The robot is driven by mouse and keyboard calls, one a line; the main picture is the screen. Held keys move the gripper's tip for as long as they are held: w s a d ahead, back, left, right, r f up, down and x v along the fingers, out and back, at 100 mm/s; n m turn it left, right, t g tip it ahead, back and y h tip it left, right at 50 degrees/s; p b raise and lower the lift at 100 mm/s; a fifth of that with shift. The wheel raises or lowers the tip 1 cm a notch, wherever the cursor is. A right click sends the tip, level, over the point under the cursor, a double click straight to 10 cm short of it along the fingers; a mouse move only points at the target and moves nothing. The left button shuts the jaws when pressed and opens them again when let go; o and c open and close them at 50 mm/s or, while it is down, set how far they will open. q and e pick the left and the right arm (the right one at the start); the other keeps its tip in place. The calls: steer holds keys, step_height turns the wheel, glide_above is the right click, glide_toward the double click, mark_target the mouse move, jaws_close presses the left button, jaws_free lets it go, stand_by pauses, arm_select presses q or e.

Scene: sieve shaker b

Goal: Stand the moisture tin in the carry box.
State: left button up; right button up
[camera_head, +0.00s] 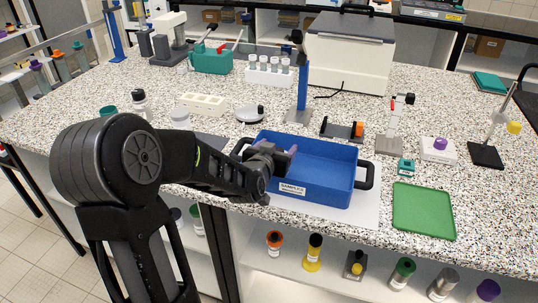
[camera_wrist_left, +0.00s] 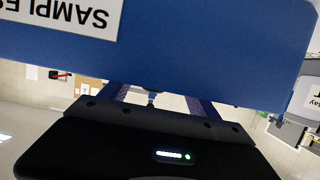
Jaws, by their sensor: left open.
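The carry box is a blue open tray (camera_head: 322,195) with a SAMPLES label and dark end handles, on a pale mat at the bench's front edge. Its labelled blue wall (camera_wrist_left: 200,50) fills the top of the left wrist view. My left gripper (camera_head: 287,157) is at the box's left part, over or just inside the rim; the exact depth is unclear. In the wrist view its fingers (camera_wrist_left: 158,100) are apart, with no tin seen between them. I cannot pick out the moisture tin for certain; a small pale round container (camera_head: 180,118) stands left of the box. The visible box floor looks empty.
A green tray (camera_head: 423,211) lies right of the box. Behind the box stand a blue post (camera_head: 302,92), a black holder with an orange part (camera_head: 342,130) and a clamp stand (camera_head: 394,135). A white dish (camera_head: 249,114) lies behind my forearm.

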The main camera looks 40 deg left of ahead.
arm_select(q)
steer(key=shift+r+p, duration=0.5)
steer(key=shift+r, duration=0.15)
steer(key=b+v, duration=0.9)
steer(key=v, duration=0.3)
steer(key=shift+f, duration=0.3)
